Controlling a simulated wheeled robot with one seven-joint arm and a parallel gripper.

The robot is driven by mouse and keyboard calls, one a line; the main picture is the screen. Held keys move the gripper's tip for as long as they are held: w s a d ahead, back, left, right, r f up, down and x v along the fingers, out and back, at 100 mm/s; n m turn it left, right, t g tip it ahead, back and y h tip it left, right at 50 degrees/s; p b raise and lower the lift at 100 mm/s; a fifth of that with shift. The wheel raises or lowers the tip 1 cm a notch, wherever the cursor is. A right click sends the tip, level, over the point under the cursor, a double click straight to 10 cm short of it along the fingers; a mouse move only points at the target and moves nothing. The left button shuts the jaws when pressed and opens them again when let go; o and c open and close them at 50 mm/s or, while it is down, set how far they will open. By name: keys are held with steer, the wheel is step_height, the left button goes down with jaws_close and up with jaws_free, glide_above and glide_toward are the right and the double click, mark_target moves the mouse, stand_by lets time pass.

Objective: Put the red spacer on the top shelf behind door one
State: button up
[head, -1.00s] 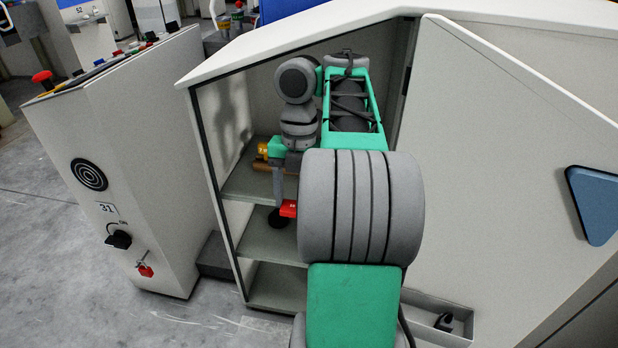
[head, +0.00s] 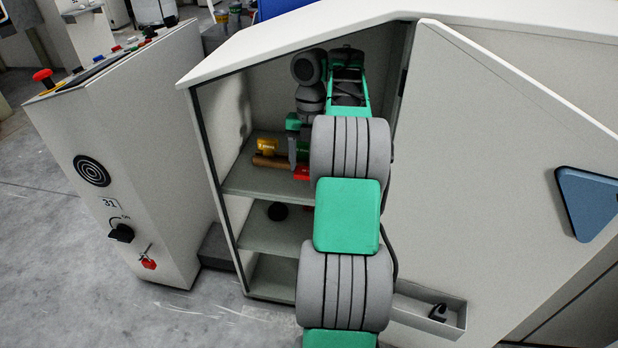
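The cabinet (head: 212,160) stands open in the head view, with its pale door panel (head: 480,180) to the right of the opening. My gripper (head: 300,165) is inside, at the level of the top shelf (head: 245,183), and points down. The red spacer (head: 301,173) is at its fingertips and appears held. The fingers are small and partly hidden by my arm. I cannot tell whether the spacer touches the shelf or hangs just above it.
A yellow piece (head: 266,146) and a brown cylinder (head: 270,161) lie on the top shelf, close left of my gripper.

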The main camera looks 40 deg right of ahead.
step_height(320, 180, down, 4)
steer(key=b, duration=0.3)
steer(key=shift+f, duration=0.1)
steer(key=shift+w+d+r, duration=0.1)
steer(key=shift+d+r, duration=0.05)
steer(key=shift+r, duration=0.05)
steer(key=shift+f, duration=0.2)
steer(key=o, duration=1.6)
steer(key=shift+c, duration=0.2)
steer(key=shift+r, duration=0.1)
step_height(320, 180, up, 8)
steer(key=p, duration=0.7)
steer(key=shift+w+d+f+p, duration=0.2)
steer(key=shift+w+d+p, duration=0.15)
steer(key=shift+d+p, duration=0.1)
